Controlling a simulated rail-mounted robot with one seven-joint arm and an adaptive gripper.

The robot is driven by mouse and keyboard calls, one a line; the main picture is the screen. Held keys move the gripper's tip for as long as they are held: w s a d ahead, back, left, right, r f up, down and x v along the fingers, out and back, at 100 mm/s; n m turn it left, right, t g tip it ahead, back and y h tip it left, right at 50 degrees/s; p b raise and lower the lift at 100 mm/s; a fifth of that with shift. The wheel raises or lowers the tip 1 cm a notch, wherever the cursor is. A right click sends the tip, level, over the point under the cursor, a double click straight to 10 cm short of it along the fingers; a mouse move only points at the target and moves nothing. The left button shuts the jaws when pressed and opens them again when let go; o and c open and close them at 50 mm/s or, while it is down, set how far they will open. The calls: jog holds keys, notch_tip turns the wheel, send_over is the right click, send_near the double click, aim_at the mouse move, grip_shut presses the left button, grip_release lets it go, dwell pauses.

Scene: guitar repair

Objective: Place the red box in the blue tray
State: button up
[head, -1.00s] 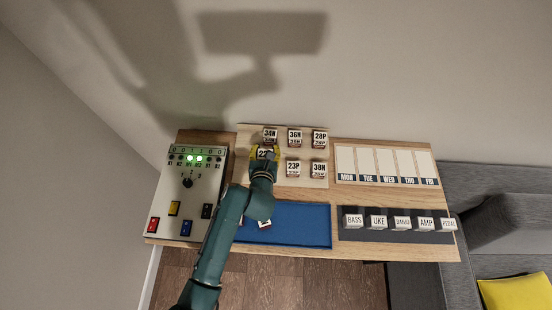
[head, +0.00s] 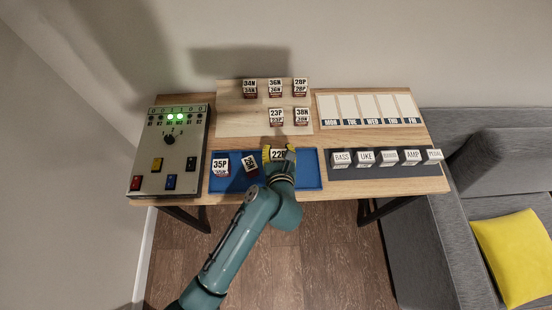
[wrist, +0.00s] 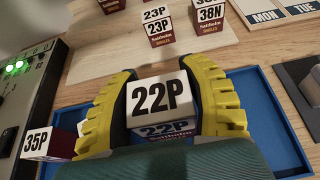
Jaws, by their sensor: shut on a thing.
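My gripper (head: 279,152) is shut on the 22P box (wrist: 160,98), between its yellow fingers. This box has a white top marked 22P and a bluish front face. It is over the blue tray (head: 311,172); I cannot tell whether it touches the tray floor. In the tray's left part are the 35P box (head: 221,166), white-topped with a dark red-purple front, and a tilted box (head: 250,164) whose label I cannot read. The 23P box (head: 276,117) and the 38N box (head: 302,116), both with dark red fronts, stand on the pale board.
The pale board (head: 240,119) behind the tray also holds the 34N, 36N and 28P boxes in its back row. A switch panel (head: 145,178) is at the left. Labelled blocks (head: 388,157) stand on a dark strip at the right, with a day chart (head: 367,110) behind.

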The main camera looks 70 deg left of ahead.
aim_at(279, 159)
notch_tip(279, 159, down, 5)
jog(key=shift+r+b, duration=0.1)
jog(key=shift+b, duration=0.75)
jog(key=o, duration=1.3)
jog(key=shift+f, duration=0.2)
jog(key=shift+d+r, duration=0.2)
jog(key=shift+r, duration=0.1)
jog(key=p+v, duration=0.3)
jog(key=v, duration=0.8)
jog(key=shift+s+d, duration=0.15)
jog(key=shift+d, duration=0.1)
